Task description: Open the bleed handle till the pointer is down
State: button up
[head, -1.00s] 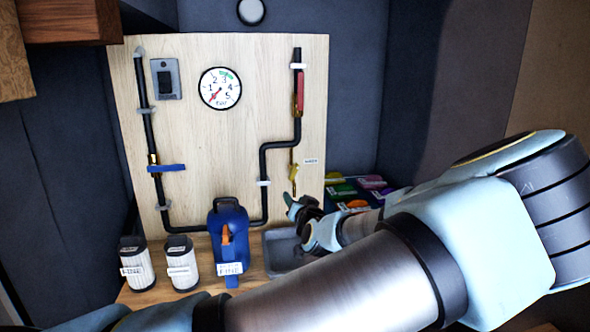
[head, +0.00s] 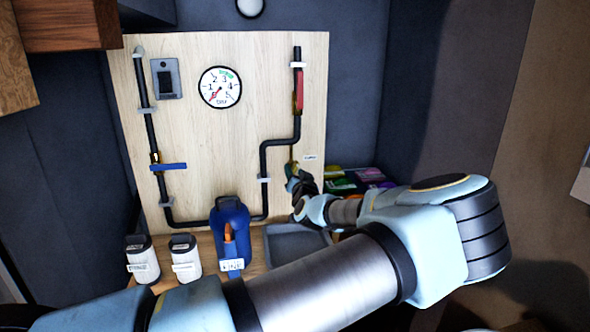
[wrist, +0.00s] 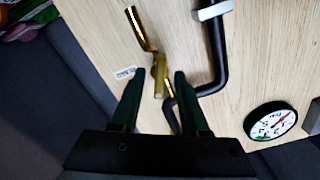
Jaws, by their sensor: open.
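The yellow bleed handle (wrist: 159,78) sits on a thin brass pipe (wrist: 142,30) on the wooden board. In the wrist view it stands between the two fingers of my gripper (wrist: 160,74), which are open with a gap on each side. In the head view my gripper (head: 292,170) is at the lower right of the board and hides the handle. The pressure gauge (head: 220,88) is on the upper board. Its red pointer (head: 214,97) points down and left, near the low end of the scale. The gauge also shows in the wrist view (wrist: 271,121).
A black pipe (head: 264,160) runs along the board, with a blue handle (head: 168,167) at left and a red handle (head: 299,90) at right. Below stand a blue jug (head: 231,225), two white canisters and a grey tray (head: 285,243). Coloured items lie at right.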

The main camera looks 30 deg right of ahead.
jog(key=shift+w, duration=0.1)
grip_shut()
dwell(0.3)
